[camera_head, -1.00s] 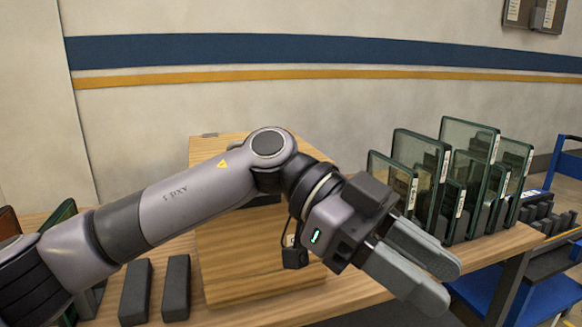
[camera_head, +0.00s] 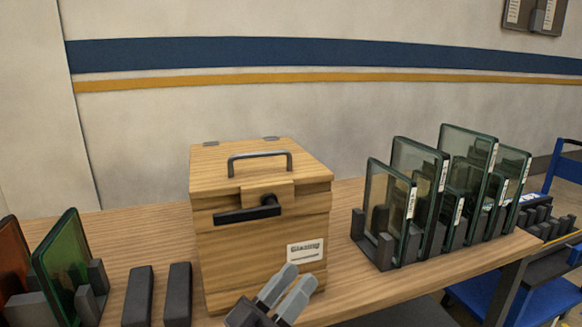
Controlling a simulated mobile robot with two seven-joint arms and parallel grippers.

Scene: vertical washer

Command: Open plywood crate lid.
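The plywood crate (camera_head: 262,240) stands on the wooden table, a little left of centre. Its lid (camera_head: 235,177) is down, with a dark carrying handle (camera_head: 260,162) on top and two grey hinges at the back edge. A dark latch lever (camera_head: 247,211) lies across the upper front, under a wooden block. A white label is on the lower front. My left gripper (camera_head: 293,283) shows at the bottom edge, in front of the crate's lower right front. Its two grey fingers point up and right, with a narrow gap between them and nothing visible in it. My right gripper is out of view.
Glass panes in dark racks (camera_head: 440,200) stand to the right of the crate. Green and orange panes (camera_head: 62,262) stand at the left, with two dark blocks (camera_head: 158,294) between them and the crate. A blue cart (camera_head: 535,290) stands at the right.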

